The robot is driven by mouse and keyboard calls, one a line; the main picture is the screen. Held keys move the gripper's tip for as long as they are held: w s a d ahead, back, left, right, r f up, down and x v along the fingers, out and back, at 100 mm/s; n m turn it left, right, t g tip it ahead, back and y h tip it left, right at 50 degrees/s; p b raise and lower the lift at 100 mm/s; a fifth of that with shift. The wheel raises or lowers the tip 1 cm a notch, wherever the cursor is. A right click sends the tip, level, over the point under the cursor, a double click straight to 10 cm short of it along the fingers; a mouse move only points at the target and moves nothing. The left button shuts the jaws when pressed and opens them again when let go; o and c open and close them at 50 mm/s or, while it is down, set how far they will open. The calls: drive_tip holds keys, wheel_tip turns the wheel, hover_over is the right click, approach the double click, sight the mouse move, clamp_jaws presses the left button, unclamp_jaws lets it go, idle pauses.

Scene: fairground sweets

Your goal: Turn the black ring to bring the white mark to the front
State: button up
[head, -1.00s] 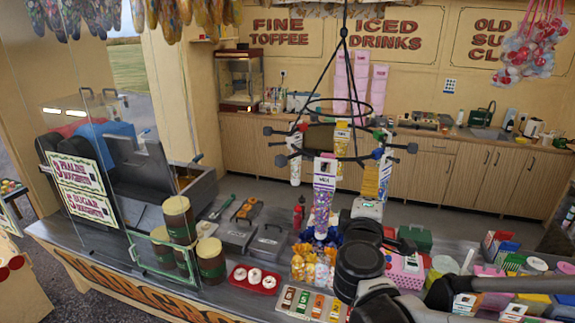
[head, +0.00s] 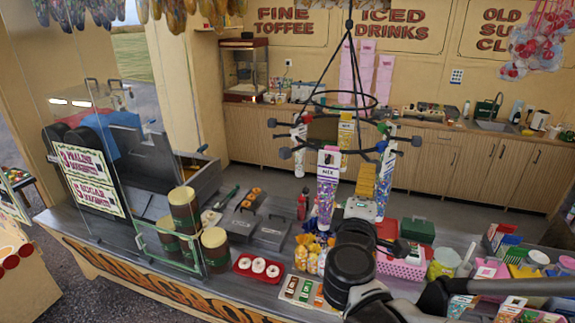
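The black ring (head: 340,107) hangs level on dark cords above the counter. Clear sweet tubes hang below it on short arms with dark knobs. A tube labelled MIX (head: 326,190) hangs nearest me. Another tube hangs on the left (head: 298,150), one on the right (head: 386,170) and one with yellow sweets at the back (head: 346,132). I cannot make out a white mark on the ring. My gripper (head: 396,247) is at the end of my dark arm, low and right of the MIX tube and apart from the ring. Its fingers are too unclear to judge.
Below the ring, the counter holds wrapped sweets (head: 308,257), a red tray of doughnuts (head: 243,271), grey boxes (head: 270,234) and a pink basket (head: 402,268). Brown jars (head: 214,250) and a glass screen (head: 105,180) stand left. Open air surrounds the hanging tubes.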

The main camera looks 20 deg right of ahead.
drive_tip(key=w+a+r+p, duration=0.1)
drive_tip(key=w+a+p, duration=0.1)
drive_tip(key=w+a, duration=0.7)
drive_tip(key=p, duration=0.1)
approach(283, 157)
drive_tip(key=w, duration=0.1)
drive_tip(key=x, duration=0.9)
drive_tip(key=shift+d+r, duration=0.1)
drive_tip(key=shift+d, duration=0.35)
drive_tip(key=shift+w+d+r, duration=0.1)
drive_tip(key=shift+w+d, duration=0.15)
drive_tip(key=shift+w, duration=0.2)
drive_tip(key=c, duration=0.9)
drive_tip(key=shift+s, duration=0.1)
